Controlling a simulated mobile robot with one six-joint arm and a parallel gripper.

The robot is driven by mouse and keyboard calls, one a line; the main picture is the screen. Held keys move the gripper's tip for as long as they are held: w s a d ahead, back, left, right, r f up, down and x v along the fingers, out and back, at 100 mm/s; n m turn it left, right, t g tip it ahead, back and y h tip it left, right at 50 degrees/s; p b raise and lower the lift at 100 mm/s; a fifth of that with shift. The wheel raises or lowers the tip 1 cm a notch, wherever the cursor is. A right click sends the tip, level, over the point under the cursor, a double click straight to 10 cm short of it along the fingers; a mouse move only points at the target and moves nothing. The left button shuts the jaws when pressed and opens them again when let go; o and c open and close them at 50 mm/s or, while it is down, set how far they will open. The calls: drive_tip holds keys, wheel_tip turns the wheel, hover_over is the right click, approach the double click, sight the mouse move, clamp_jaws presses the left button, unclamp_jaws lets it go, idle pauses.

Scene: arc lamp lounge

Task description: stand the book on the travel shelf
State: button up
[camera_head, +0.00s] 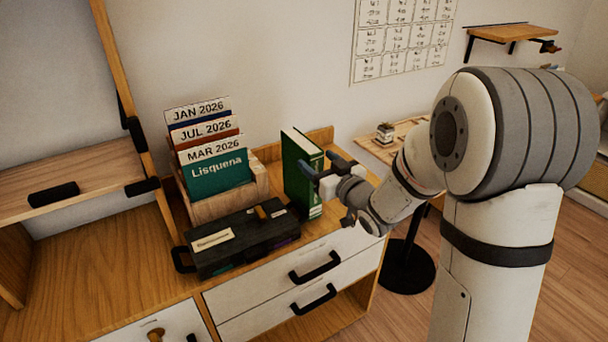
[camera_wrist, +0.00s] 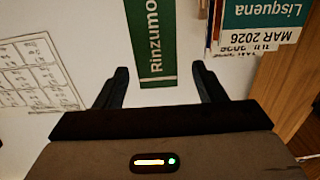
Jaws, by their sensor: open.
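A green book (camera_head: 302,178) stands upright on the wooden cabinet top, right of a card holder. In the wrist view its spine (camera_wrist: 152,45) reads "Rinzumo" and shows between my fingers, which look apart from it. My gripper (camera_head: 322,170) is open at the book's right side; the fingers (camera_wrist: 162,82) are spread and empty in the wrist view. Part of the book is hidden behind my gripper in the head view. No shelf is legibly marked "travel"; a wooden shelf board (camera_head: 85,187) is at left and a small wall shelf (camera_head: 515,33) at upper right.
A wooden holder (camera_head: 217,208) holds dated cards and a teal "Lisquena" item (camera_head: 218,177). A dark labelled case (camera_head: 245,240) lies in front of it. A wall calendar (camera_head: 402,38) hangs behind.

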sight(306, 148)
drive_tip(key=p+x, duration=0.1)
drive_tip(key=x, duration=0.5)
drive_tip(key=shift+w+a+r, duration=0.15)
drive_tip(key=shift+w+r, duration=0.05)
drive_tip(key=shift+w, duration=0.1)
drive_tip(key=shift+c, duration=0.5)
clamp_jaws()
